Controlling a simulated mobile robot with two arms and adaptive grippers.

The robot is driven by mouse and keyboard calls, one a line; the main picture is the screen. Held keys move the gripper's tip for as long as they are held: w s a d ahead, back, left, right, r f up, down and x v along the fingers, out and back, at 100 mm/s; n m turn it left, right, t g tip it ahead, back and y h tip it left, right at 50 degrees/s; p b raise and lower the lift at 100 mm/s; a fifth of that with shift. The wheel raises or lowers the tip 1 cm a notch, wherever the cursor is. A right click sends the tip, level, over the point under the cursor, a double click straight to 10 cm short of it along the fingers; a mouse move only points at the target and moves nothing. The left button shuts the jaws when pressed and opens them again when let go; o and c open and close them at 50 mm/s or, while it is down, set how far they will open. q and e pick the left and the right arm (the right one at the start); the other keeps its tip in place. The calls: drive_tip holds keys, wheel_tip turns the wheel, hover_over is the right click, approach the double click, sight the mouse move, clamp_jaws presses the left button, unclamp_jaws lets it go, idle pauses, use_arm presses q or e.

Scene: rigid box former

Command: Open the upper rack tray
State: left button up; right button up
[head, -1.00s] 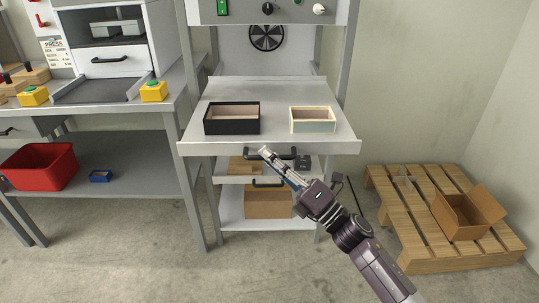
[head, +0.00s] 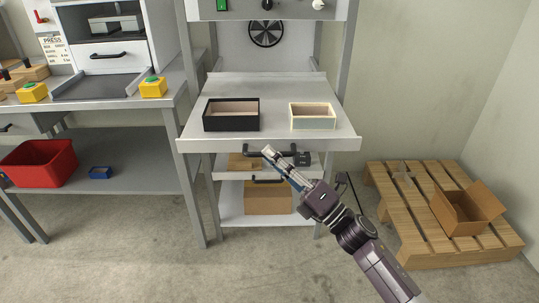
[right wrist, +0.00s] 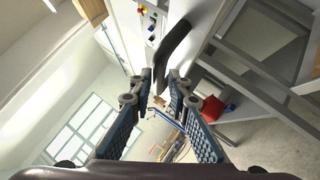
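In the right wrist view, the fingers (right wrist: 160,78) are apart, and the black handle (right wrist: 174,48) shows at and beyond the fingertips. I cannot tell whether they touch it. My left gripper is out of view.
A wooden pallet (head: 400,200) with an open carton (head: 466,211) lies right. A red bin (head: 40,165) sits left.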

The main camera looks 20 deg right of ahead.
drive_tip(key=v, duration=1)
drive_tip(key=shift+s+d, duration=0.2)
drive_tip(key=shift+s, duration=0.1)
drive_tip(key=shift+f, duration=0.15)
